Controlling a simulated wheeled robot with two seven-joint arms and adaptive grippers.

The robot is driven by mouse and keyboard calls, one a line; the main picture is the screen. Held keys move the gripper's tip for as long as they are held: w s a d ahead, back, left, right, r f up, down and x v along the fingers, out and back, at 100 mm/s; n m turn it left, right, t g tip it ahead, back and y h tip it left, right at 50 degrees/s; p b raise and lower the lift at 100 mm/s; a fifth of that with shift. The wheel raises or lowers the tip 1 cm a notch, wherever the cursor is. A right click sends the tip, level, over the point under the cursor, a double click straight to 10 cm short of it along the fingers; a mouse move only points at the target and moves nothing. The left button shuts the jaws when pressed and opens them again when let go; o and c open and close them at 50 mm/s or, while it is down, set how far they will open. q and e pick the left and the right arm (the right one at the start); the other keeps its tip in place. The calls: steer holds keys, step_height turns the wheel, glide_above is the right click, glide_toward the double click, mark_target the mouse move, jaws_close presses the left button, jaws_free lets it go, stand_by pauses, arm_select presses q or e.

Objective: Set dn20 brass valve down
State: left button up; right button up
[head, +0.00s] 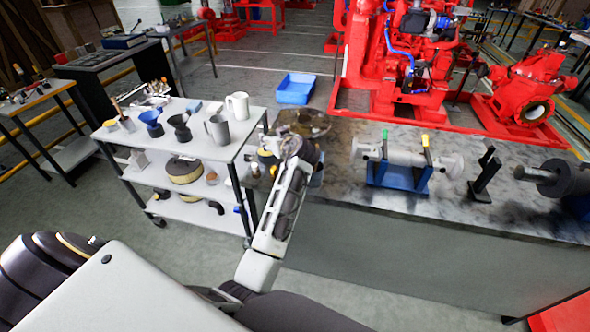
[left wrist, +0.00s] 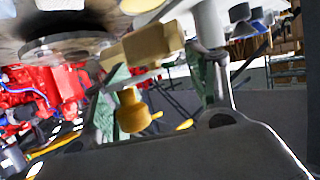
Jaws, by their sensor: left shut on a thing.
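The dn20 brass valve (left wrist: 148,46) is a dull yellow body with a rounded knob-like end, seen large in the left wrist view. My left gripper (left wrist: 152,85) is shut on it, with green-padded fingers on either side. In the head view, my left gripper (head: 270,165) is at the left end of the dark workbench (head: 340,190), beside the trolley. Only a small yellowish part of the valve (head: 266,156) shows there, partly hidden by my wrist. I cannot tell whether the valve touches a surface. My right gripper is not in view.
A white trolley (head: 170,150) with jugs and funnels stands left of the bench. A round metal plate (head: 303,123) lies at the bench's left end. A pipe on a blue stand (head: 400,165) and a black bracket (head: 485,172) stand farther right. A blue tray (head: 295,88) lies behind.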

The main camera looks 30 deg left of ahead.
arm_select(q)
steer(key=shift+d+r, duration=0.1)
steer(key=shift+d, duration=0.1)
steer(key=shift+s+a+f+n+g+y, duration=0.1)
steer(key=shift+s+a+n+g+y, duration=0.15)
steer(key=shift+s+n+g, duration=0.2)
steer(key=shift+s+a+f+n+g+y, duration=0.1)
steer(key=shift+s+a+n+g+y, duration=0.05)
steer(key=shift+s+n+g+y, duration=0.25)
steer(key=shift+f, duration=0.1)
steer(key=shift+f+p, duration=0.3)
steer(key=shift+f, duration=2.75)
steer(key=shift+f, duration=1.9)
steer(key=shift+f, duration=0.1)
